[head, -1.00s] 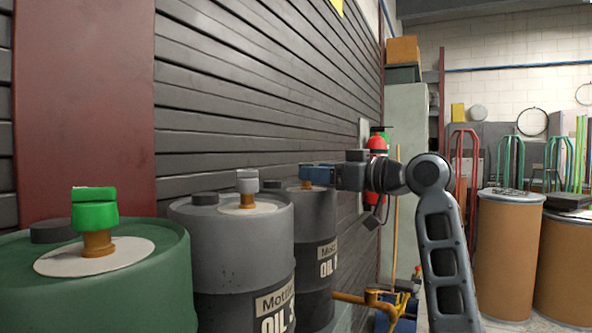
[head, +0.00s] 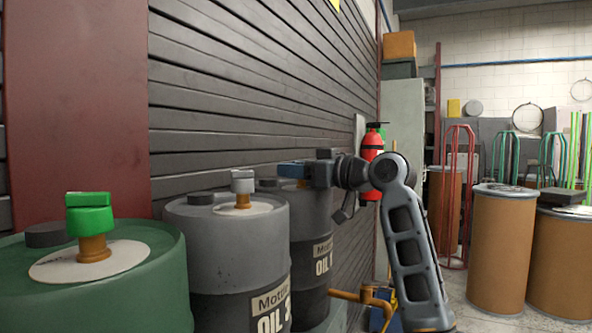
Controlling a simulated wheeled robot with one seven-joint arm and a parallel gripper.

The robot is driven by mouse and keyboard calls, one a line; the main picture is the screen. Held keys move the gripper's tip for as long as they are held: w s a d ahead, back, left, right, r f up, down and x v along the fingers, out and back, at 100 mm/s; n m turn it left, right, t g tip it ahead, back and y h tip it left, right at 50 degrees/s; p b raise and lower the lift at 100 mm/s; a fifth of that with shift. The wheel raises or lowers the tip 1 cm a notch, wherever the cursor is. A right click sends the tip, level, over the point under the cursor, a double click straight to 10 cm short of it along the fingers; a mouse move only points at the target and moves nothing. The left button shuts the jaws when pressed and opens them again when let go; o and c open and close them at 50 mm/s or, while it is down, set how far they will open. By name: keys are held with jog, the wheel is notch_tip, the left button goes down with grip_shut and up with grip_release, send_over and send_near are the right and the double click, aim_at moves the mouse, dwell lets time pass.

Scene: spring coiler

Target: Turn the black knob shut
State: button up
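Three drums stand along the wall, each with a valve on a pale disc. The green drum (head: 150,285) has a green knob (head: 90,213), and the grey drum (head: 215,235) has a light grey knob (head: 243,182). My gripper (head: 291,169), with blue fingers, is over the far dark drum (head: 313,225). An orange-brown stem (head: 302,184) shows just below the fingers. No black knob is clearly visible; any knob on this stem is hidden by my gripper. I cannot tell whether the fingers touch it or how far apart they are.
Dark low caps (head: 200,198) sit on the drum lids. A slatted wall (head: 240,95) runs close behind the drums. A red fire extinguisher (head: 372,150) hangs beyond my arm. Brown drums (head: 500,245) stand at right. An orange-brown pipe (head: 350,296) sticks out low down.

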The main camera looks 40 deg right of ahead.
jog(key=c, duration=0.5)
jog(key=shift+o, duration=0.2)
jog(key=shift+a+f+n+g+y+b, duration=0.15)
jog(key=shift+n+g+y+b, duration=0.35)
jog(key=shift+n+y+b, duration=0.9)
jog(key=shift+s+a+n+g+y, duration=0.1)
jog(key=shift+n+g+y, duration=0.35)
jog(key=shift+y, duration=0.45)
jog(key=shift+a+n+g+y, duration=0.1)
jog(key=shift+n+g+y, duration=0.3)
jog(key=shift+y, duration=0.5)
jog(key=o, duration=1)
jog(key=shift+d, duration=0.1)
jog(key=shift+b+v, duration=0.8)
jog(key=shift+v, duration=3.1)
